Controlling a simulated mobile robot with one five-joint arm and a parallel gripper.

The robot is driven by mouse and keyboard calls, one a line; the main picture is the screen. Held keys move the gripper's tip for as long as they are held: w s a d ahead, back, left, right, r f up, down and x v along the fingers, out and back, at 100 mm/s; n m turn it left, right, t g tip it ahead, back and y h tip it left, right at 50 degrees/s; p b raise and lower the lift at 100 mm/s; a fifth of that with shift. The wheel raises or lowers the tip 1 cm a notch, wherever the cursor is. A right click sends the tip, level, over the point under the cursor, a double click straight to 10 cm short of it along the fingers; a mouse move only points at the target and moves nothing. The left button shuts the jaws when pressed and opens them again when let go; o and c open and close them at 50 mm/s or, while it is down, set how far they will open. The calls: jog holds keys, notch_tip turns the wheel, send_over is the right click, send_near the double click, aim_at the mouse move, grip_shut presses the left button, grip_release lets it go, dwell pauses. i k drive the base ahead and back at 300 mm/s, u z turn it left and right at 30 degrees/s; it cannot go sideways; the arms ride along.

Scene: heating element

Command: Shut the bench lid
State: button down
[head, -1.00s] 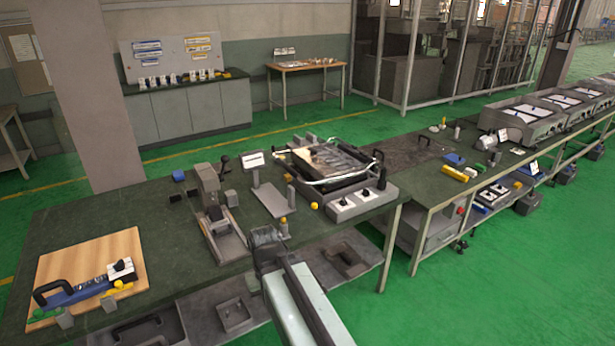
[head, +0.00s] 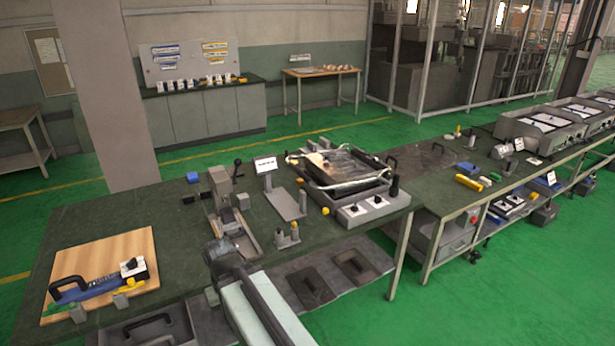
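In the head view the dark green bench (head: 170,215) runs across the middle. A dark rectangular panel (head: 415,165) with black handles at its edges lies in the bench top right of the heating unit; it looks flat, and I cannot tell whether it is the bench lid or fully shut. My gripper (head: 222,252) is dark and small, at the end of my pale arm, over the bench's front edge near the grey press stand. It is well left of the panel. Its fingers are too small to tell open from shut, and nothing is clearly held.
A wooden board (head: 95,270) with a blue tool (head: 100,288) lies at left. The grey press stand (head: 230,215) and the heating unit (head: 345,175) stand on the bench. Green floor (head: 350,315) is clear at front right.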

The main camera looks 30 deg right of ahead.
aim_at(340, 172)
jog(key=i, duration=0.9)
jog(key=z, duration=0.05)
